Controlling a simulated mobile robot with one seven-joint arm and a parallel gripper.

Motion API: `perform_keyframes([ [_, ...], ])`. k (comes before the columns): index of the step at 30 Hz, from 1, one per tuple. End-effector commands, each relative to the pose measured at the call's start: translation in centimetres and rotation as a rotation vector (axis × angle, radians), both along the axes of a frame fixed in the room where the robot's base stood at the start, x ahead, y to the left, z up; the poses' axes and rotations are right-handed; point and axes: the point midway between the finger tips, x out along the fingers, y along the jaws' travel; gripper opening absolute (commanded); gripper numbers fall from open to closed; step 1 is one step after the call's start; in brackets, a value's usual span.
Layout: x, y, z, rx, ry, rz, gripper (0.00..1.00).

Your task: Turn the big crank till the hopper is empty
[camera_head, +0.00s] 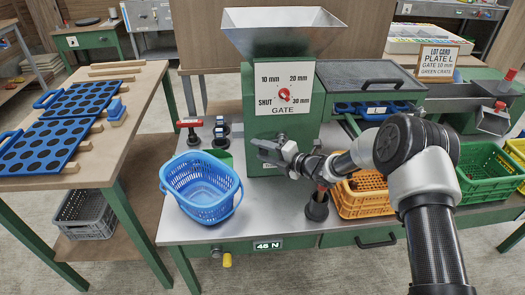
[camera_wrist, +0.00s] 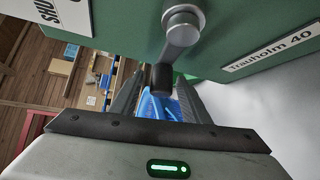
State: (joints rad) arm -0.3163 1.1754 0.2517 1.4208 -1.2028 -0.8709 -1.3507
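The hopper (camera_head: 282,30) is a grey metal funnel on top of the green machine (camera_head: 260,120); its contents do not show. Below it is a white gate plate with a red knob (camera_head: 284,94), marked shut, 10, 20 and 30 mm. In the wrist view, the crank (camera_wrist: 182,28) is a metal arm on the green face, with a dark grip (camera_wrist: 162,77) pointing towards my gripper. My gripper (camera_wrist: 158,100) is open, its fingers on either side of the grip's end; contact cannot be told. In the head view my gripper (camera_head: 262,152) is at the machine's front and largely hides the crank.
A blue basket (camera_head: 203,205) stands on the bench left of my gripper. A black-based post (camera_head: 317,208) stands near my arm. A wooden table with blue trays (camera_head: 45,150) is at the left.

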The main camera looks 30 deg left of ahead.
Motion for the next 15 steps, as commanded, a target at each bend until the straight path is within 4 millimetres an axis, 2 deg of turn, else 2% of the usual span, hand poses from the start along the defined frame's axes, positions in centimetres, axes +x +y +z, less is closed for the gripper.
perform_keyframes([
  [5, 0.1, -0.1, 0.1, -0.001, -0.001, -0.002, 0.42],
  [8, 0.1, -0.1, 0.8, -0.001, -0.002, -0.002, 0.42],
  [15, 0.1, 0.0, 5.3, 0.001, -0.005, -0.001, 0.42],
])
